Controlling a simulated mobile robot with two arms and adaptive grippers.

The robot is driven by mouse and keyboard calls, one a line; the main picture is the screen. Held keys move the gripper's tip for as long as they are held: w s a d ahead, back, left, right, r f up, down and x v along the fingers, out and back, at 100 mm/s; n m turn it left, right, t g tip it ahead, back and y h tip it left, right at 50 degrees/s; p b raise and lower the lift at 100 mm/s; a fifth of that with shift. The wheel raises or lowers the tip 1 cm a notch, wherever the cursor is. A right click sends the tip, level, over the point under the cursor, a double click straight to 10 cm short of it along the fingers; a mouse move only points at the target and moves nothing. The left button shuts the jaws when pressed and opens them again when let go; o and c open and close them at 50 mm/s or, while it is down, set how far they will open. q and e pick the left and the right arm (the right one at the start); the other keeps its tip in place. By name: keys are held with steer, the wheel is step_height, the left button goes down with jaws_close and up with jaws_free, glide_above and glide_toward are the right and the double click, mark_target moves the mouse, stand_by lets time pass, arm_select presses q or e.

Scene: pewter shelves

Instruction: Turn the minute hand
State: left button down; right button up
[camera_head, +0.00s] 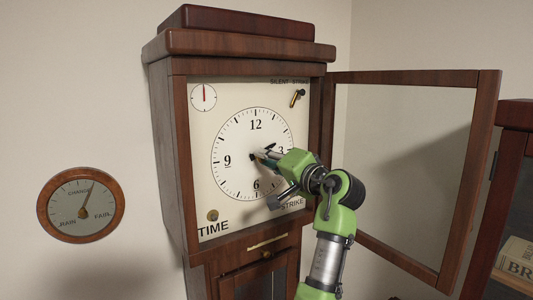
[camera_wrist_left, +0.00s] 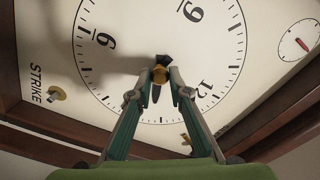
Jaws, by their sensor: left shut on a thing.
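The white clock dial (camera_head: 238,140) is set in a tall dark wooden case with its glass door open. It also shows close up in the wrist view (camera_wrist_left: 105,60). My left gripper (camera_head: 262,156) is in front of the dial, just right of its centre. In the wrist view its fingertips (camera_wrist_left: 160,78) are closed in on both sides of the brass hub (camera_wrist_left: 160,74) and the minute hand, which the fingers largely hide. A dark hand (camera_wrist_left: 155,94) shows between the fingers, pointing toward the 2 to 3 side. My right gripper is not in view.
The open glass door (camera_head: 485,150) stands to the right. A small red-handed dial (camera_head: 204,97), a brass silent/strike lever (camera_head: 297,98) and a brass TIME knob (camera_head: 212,215) sit at the face's corners. A round barometer (camera_head: 55,205) hangs on the left wall.

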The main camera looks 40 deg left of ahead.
arm_select(q)
steer(key=m+p, duration=0.7)
steer(key=m, duration=0.2)
steer(key=shift+r, duration=0.15)
stand_by(0.4)
steer(key=c, duration=2)
jaws_free()
steer(key=shift+o, duration=0.6)
steer(key=shift+a+f, duration=0.1)
steer(key=shift+f, duration=0.1)
